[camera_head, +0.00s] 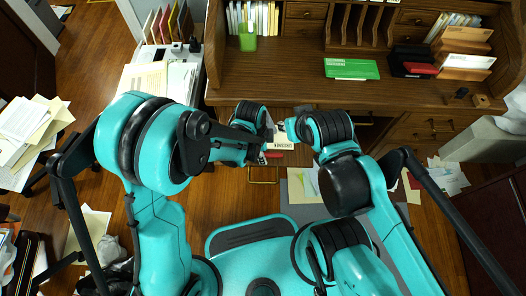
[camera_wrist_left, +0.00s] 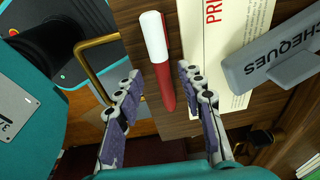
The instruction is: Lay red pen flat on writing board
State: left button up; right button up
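The red pen (camera_wrist_left: 161,70), with a white upper part and a red lower part, is over a brown wooden surface (camera_wrist_left: 133,50) in the left wrist view. I cannot tell whether this surface is the writing board or whether the pen touches it. My left gripper (camera_wrist_left: 155,85) is open, with the pen's red end between its parted fingers. In the head view my left gripper (camera_head: 262,152) is low at the desk's front, partly hidden by its arm. My right gripper (camera_head: 284,126) is close to its right; its fingers are too small to read.
The wooden desk (camera_head: 285,75) holds a green pad (camera_head: 351,68).

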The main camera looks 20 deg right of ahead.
pick_arm(q)
notch_tip(320, 180, up, 12)
jog(key=a, duration=0.1)
jog(key=shift+a, duration=0.3)
dwell(0.3)
dwell(0.5)
jog(key=s+a+r+n+t, duration=0.1)
jog(key=a+r+n+t, duration=0.2)
jog(key=a+n, duration=0.7)
jog(key=s+a+r+n+t+y, duration=0.1)
jog(key=a+r+n+t, duration=0.3)
jog(key=a+n, duration=0.7)
jog(key=s+a+r, duration=0.1)
jog(key=a+r, duration=0.1)
jog(key=a, duration=0.4)
jog(key=shift+s+y, duration=0.3)
jog(key=shift+r, duration=0.1)
